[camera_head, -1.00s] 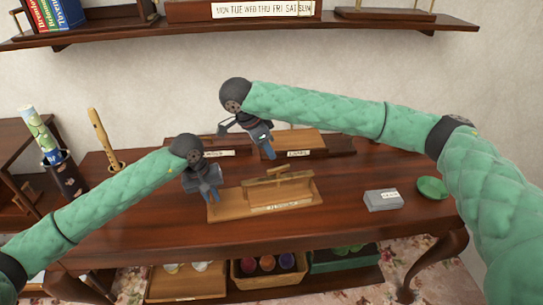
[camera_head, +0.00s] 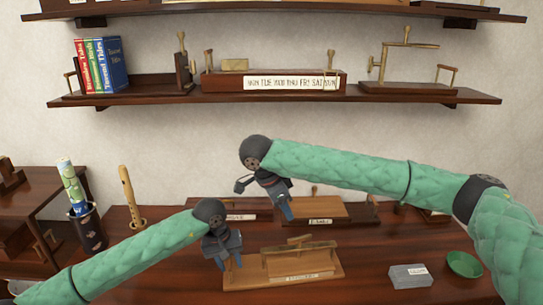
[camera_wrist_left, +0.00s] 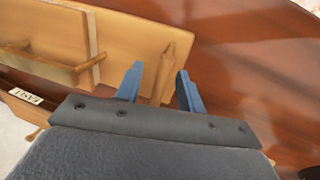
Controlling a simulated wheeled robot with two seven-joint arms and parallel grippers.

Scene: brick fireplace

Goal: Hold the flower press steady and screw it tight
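The wooden piece I take to be the flower press (camera_head: 325,268) stands on the table, with a flat pale base, a raised block and a bar on top. Its front label is too small to read. My left gripper (camera_head: 230,262) is at its left end. In the left wrist view my left gripper's blue fingers (camera_wrist_left: 157,88) are apart, with a pointed wooden post (camera_wrist_left: 168,62) between them and gaps on both sides. My right gripper (camera_head: 288,213) hangs behind the press, near the labelled wooden stands. Its fingers overlap, so its opening is unclear.
A grey box (camera_head: 408,280) and a green dish (camera_head: 464,264) lie on the right of the table. Labelled wooden stands (camera_head: 335,209) line the back. A vase (camera_head: 88,230) and a wooden flute (camera_head: 130,195) stand at left. A loaded shelf (camera_head: 270,97) is above.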

